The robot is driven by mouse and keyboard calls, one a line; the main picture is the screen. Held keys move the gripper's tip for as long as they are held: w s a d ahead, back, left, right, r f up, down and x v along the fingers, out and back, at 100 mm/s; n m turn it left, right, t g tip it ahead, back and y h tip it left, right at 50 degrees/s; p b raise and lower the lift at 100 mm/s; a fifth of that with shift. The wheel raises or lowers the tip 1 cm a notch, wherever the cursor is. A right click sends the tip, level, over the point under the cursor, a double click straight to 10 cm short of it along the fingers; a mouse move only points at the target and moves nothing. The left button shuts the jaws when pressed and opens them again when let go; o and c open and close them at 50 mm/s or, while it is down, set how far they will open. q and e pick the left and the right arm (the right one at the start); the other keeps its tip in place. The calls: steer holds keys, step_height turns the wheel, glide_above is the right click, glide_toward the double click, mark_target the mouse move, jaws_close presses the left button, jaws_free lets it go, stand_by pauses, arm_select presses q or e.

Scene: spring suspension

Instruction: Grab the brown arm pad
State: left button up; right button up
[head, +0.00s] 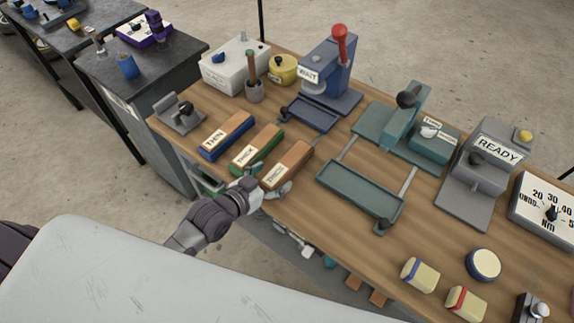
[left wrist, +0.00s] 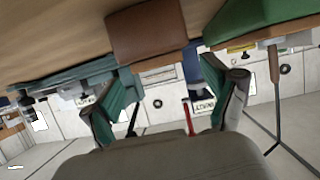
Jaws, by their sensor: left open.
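The brown arm pad (head: 289,160) lies at the front edge of the wooden table, at the right end of a row of three pads. It has a white label on its near end. In the left wrist view, the brown pad (left wrist: 147,32) is ahead of and above the fingers. My left gripper (head: 266,185) is open and empty at the table's front edge, by the near end of the brown pad. Its two fingers (left wrist: 170,82) are spread wide with nothing between them. My right gripper is not in view.
A green pad (head: 257,149) and a blue pad (head: 227,135) lie left of the brown one. A teal tray (head: 358,193) stands close on its right. A blue press (head: 330,75) stands behind. A lower shelf holds loose parts under the front edge.

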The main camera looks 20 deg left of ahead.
mark_target(281, 168)
arm_select(q)
steer(key=shift+p+x, duration=0.5)
steer(key=shift+x, duration=2.25)
steer(key=shift+a+r, duration=0.15)
steer(key=c, duration=1.4)
